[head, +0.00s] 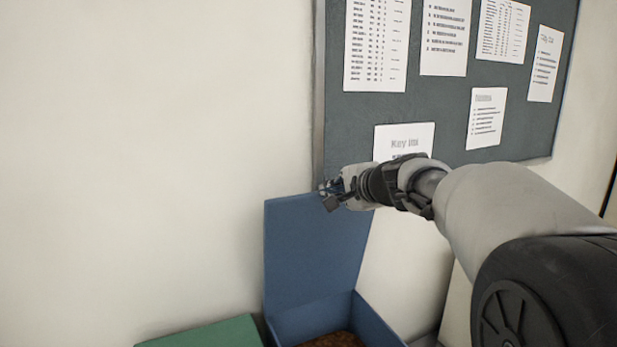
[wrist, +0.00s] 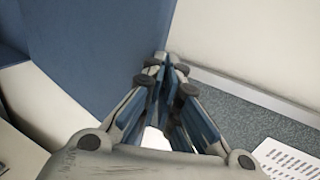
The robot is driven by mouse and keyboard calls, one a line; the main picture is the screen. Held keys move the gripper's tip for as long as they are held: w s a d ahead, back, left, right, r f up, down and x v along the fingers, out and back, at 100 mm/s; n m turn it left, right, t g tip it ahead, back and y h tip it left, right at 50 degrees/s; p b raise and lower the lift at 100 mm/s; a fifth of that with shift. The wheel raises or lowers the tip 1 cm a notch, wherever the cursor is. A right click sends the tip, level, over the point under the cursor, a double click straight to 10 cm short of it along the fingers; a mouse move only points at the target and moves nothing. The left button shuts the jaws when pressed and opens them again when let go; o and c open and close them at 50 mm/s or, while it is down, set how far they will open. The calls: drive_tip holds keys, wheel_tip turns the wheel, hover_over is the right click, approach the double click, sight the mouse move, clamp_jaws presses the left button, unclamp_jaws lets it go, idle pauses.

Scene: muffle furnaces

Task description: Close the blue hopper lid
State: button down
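The blue hopper lid (head: 312,245) stands open and upright against the wall, above the blue hopper (head: 375,322). The lid also fills the upper left of the wrist view (wrist: 90,40). My gripper (head: 332,193) is at the lid's top right corner in the head view. In the wrist view my gripper's fingertips (wrist: 165,75) are drawn together beside the lid's edge, with nothing visible held between them. I cannot tell whether they touch the lid.
Brown material (head: 332,340) lies in the hopper. A green lid or box (head: 205,334) is to its left. A grey notice board (head: 440,120) with several papers hangs on the wall behind my gripper. The wall area left of the blue lid is clear.

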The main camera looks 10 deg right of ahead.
drive_tip(key=r+v, duration=0.1)
drive_tip(key=v, duration=0.9)
drive_tip(key=s+a+f+n+g+b, duration=0.35)
drive_tip(key=s+a+f+b, duration=0.2)
drive_tip(key=s+f, duration=0.55)
drive_tip(key=s+a+f+n+g+b, duration=0.2)
drive_tip(key=s+a+f+n+b, duration=0.4)
drive_tip(key=f, duration=0.8)
drive_tip(key=s+d+f+n+g+h+b, duration=0.1)
drive_tip(key=s+d+f+n+b, duration=0.1)
drive_tip(key=s+f+b, duration=0.3)
drive_tip(key=s+d+f+n+g+h+b, duration=0.2)
drive_tip(key=s+f+b, duration=0.3)
drive_tip(key=s+f, duration=0.7)
wheel_tip(320, 180, down, 5)
drive_tip(key=shift+d+r+n+h, duration=0.25)
drive_tip(key=shift+d+n+h, duration=0.05)
drive_tip(key=shift+d+n, duration=0.45)
drive_tip(key=shift+a, duration=0.1)
